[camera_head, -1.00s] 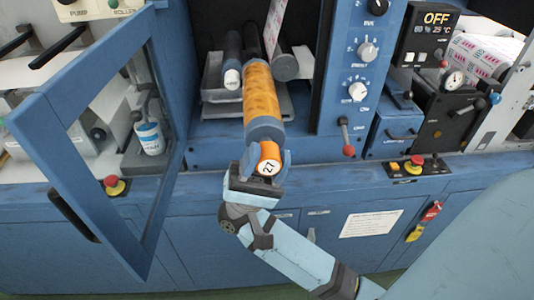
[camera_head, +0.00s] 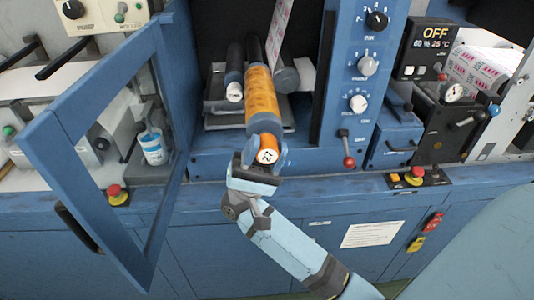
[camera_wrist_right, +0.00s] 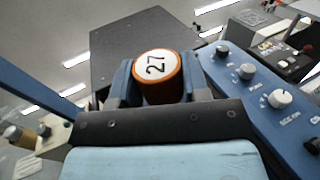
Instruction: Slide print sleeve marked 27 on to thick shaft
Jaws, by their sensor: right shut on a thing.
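The print sleeve marked 27 (camera_head: 262,95) is a long amber cylinder with a blue-grey near section and an orange end bearing a white label. My right gripper (camera_head: 268,152) is shut on its near end, fingers on either side of the label; the label end also shows in the right wrist view (camera_wrist_right: 157,68). The sleeve points into the machine opening, in line with a dark shaft (camera_head: 253,48) showing beyond its far end. Whether it is around that shaft cannot be told for certain. A second dark shaft with a white end (camera_head: 235,80) lies beside it, left. My left gripper is not in view.
An open blue framed door (camera_head: 95,145) stands left of the opening. A blue control panel with knobs (camera_head: 358,103) and a red-tipped lever (camera_head: 348,160) are close on the right. A grey tray (camera_head: 215,110) lies under the shafts. A grey roller (camera_head: 287,80) is just right of the sleeve.

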